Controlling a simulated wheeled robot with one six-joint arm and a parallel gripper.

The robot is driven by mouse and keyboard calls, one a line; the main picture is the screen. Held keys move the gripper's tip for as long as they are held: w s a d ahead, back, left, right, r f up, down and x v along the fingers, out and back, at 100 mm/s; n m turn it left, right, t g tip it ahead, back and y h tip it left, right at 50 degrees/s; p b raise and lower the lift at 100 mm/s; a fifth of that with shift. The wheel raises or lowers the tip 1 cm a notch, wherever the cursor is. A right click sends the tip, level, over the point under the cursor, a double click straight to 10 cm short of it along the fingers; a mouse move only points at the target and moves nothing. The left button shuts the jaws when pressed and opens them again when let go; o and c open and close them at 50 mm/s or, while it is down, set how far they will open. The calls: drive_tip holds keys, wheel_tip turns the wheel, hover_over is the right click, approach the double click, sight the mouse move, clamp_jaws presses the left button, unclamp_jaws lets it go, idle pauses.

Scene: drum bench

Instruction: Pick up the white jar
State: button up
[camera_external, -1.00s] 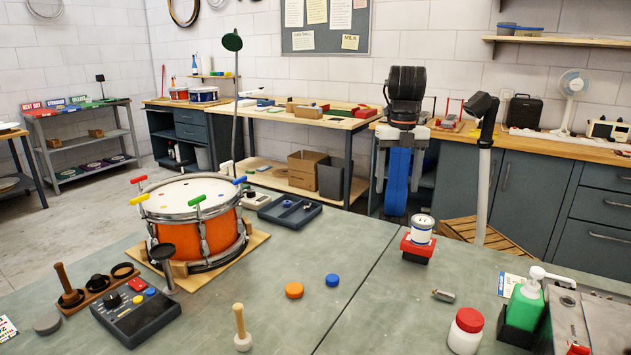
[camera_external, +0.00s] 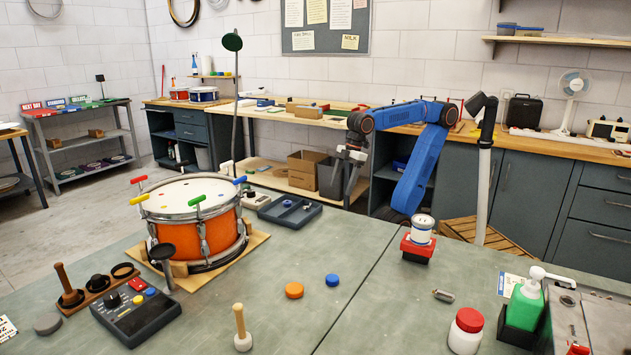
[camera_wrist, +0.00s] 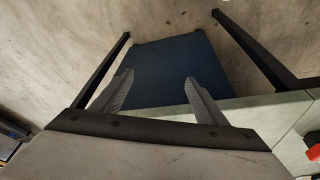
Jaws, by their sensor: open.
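A white jar (camera_external: 465,336) with a red lid stands upright at the front of the bench, right of the seam, in the external view. My gripper (camera_external: 351,172) is beyond the bench's far edge, well behind and left of the jar, and points down. In the wrist view my gripper (camera_wrist: 158,80) is open with nothing between its fingers, and the jar does not show there.
A green pump bottle (camera_external: 524,305) and a grey metal box (camera_external: 592,320) stand right of the jar. A small metal cylinder (camera_external: 443,295) lies behind it. An orange drum (camera_external: 197,230) fills the left. The bench left of the jar is largely clear around orange (camera_external: 294,290) and blue discs.

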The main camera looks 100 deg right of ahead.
drive_tip(key=s+d+f+m, duration=0.1)
drive_tip(key=s+d+f, duration=0.1)
drive_tip(key=d+f, duration=0.1)
drive_tip(key=s+d+f+m+t, duration=0.1)
drive_tip(key=s+d+f+m, duration=0.1)
drive_tip(key=f, duration=0.3)
drive_tip(key=s+d+f+m+h, duration=0.1)
drive_tip(key=s+d+f, duration=0.2)
drive_tip(key=s+f, duration=0.1)
drive_tip(key=shift+d, duration=0.35)
drive_tip(key=shift+c, duration=0.8)
drive_tip(key=shift+r, duration=0.15)
